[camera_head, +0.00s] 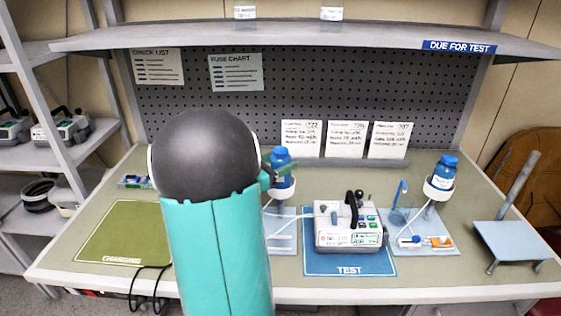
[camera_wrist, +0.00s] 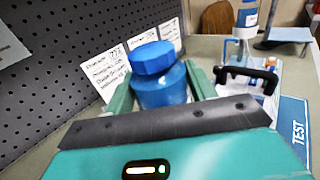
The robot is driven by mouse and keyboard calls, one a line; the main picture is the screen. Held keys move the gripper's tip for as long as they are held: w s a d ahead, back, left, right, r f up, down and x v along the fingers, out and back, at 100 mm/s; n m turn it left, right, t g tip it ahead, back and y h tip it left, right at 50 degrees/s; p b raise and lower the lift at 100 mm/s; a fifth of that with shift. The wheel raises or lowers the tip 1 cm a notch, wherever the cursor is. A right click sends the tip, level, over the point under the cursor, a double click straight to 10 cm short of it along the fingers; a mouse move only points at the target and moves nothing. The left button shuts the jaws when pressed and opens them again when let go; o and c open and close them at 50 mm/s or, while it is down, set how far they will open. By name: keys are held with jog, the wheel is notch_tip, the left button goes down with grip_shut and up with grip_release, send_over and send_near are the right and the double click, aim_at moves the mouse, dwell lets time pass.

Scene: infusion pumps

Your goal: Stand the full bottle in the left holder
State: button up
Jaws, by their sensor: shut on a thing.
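A blue bottle (camera_head: 283,165) with a blue cap stands roughly upright in the head view, at the white left holder (camera_head: 281,193). I cannot tell whether it rests in the holder's ring or sits just above it. My gripper (camera_head: 268,177) reaches it from the left, partly hidden behind my own arm. In the wrist view the bottle (camera_wrist: 162,85) is between the green fingers of my gripper (camera_wrist: 160,88), which are shut on it. A second blue-capped bottle (camera_head: 442,174) stands in the right holder (camera_head: 437,190), and shows at the top right of the wrist view (camera_wrist: 247,15).
An infusion pump (camera_head: 348,226) with a black handle stands on the blue TEST mat (camera_head: 350,268). The green CHARGING mat (camera_head: 124,232) is bare where visible. Three white cards (camera_head: 346,140) stand at the back. A shelf (camera_head: 300,36) overhangs the bench, and a metal stand (camera_head: 513,241) is at the right.

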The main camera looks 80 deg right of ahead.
aim_at(280, 149)
jog(key=shift+f, duration=0.6)
dwell(0.5)
jog(key=o, duration=1.6)
jog(key=shift+r, duration=3.5)
